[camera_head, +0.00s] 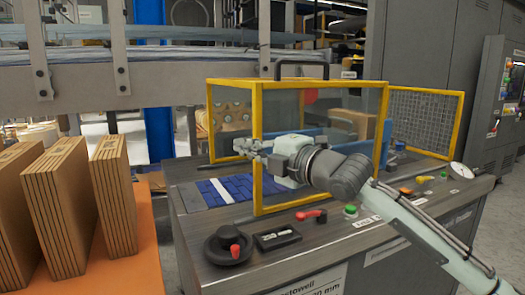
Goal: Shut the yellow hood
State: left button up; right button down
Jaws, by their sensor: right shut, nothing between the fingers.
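The yellow hood (320,84) is a yellow frame with clear panels on the grey machine top, with a black handle (302,62) at its upper edge. My right arm reaches in from the lower right and passes in front of the hood's front panel. My right gripper (243,147) is shut and empty, at the front left upright of the frame. Whether it touches the upright I cannot tell. Blue slats (222,193) lie at the hood's lower left. The left gripper is not in view.
A yellow-edged mesh panel (424,118) stands at the right. A black hand wheel (228,246), a red lever (310,214) and several buttons sit along the machine's front. Several upright cardboard stacks (58,208) stand on an orange surface (120,275) at the left.

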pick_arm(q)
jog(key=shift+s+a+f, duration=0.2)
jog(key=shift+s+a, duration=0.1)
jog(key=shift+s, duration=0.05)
pick_arm(e)
jog(key=shift+w+d, duration=0.3)
jog(key=shift+w, duration=0.3)
jog(key=shift+w+d, duration=0.25)
jog(key=shift+w, duration=0.35)
jog(key=shift+w+d, duration=0.3)
jog(key=shift+w, duration=0.3)
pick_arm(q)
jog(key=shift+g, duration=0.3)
pick_arm(e)
jog(key=shift+d, duration=0.1)
